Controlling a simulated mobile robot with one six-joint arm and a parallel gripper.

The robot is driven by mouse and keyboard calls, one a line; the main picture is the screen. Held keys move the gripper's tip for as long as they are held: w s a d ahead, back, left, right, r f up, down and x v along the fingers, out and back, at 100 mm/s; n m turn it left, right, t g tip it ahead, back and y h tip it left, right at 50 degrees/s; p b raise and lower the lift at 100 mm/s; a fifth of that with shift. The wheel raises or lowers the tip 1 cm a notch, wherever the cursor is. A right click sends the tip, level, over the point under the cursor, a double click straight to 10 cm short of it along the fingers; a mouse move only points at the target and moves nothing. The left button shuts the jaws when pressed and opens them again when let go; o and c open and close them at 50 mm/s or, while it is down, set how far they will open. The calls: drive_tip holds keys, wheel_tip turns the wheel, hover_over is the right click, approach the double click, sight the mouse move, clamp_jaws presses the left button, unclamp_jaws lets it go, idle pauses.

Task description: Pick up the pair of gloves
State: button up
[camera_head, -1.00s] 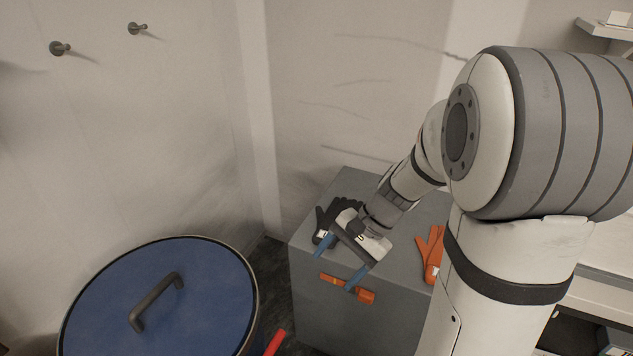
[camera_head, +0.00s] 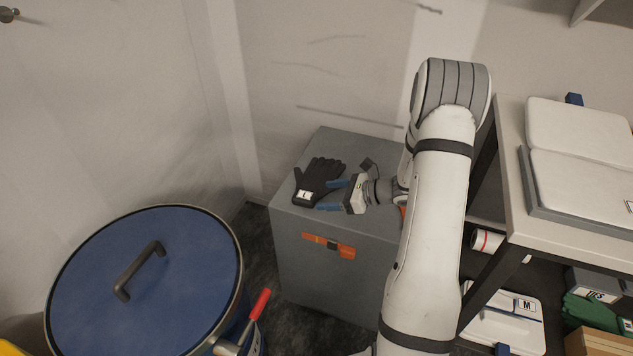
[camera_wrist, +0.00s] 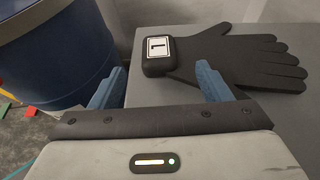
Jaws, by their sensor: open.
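A pair of black gloves (camera_head: 320,180) with a white label at the cuff lies flat on top of a grey cabinet (camera_head: 300,221). I cannot tell whether that fingertip touches the gloves.
An orange item (camera_head: 403,211) on the cabinet is mostly hidden by my arm. A blue-lidded drum (camera_head: 90,270) stands left of the cabinet. An orange latch (camera_head: 328,245) is on the cabinet front. A workbench (camera_head: 505,170) with shelves stands at the right. The wall is close behind.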

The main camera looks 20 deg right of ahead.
sight(310, 196)
drive_tip(key=x, duration=0.4)
drive_tip(key=shift+w+a+b, duration=0.15)
drive_tip(key=shift+a+b, duration=0.15)
drive_tip(key=shift+b, duration=0.1)
drive_tip(key=c, duration=1.1)
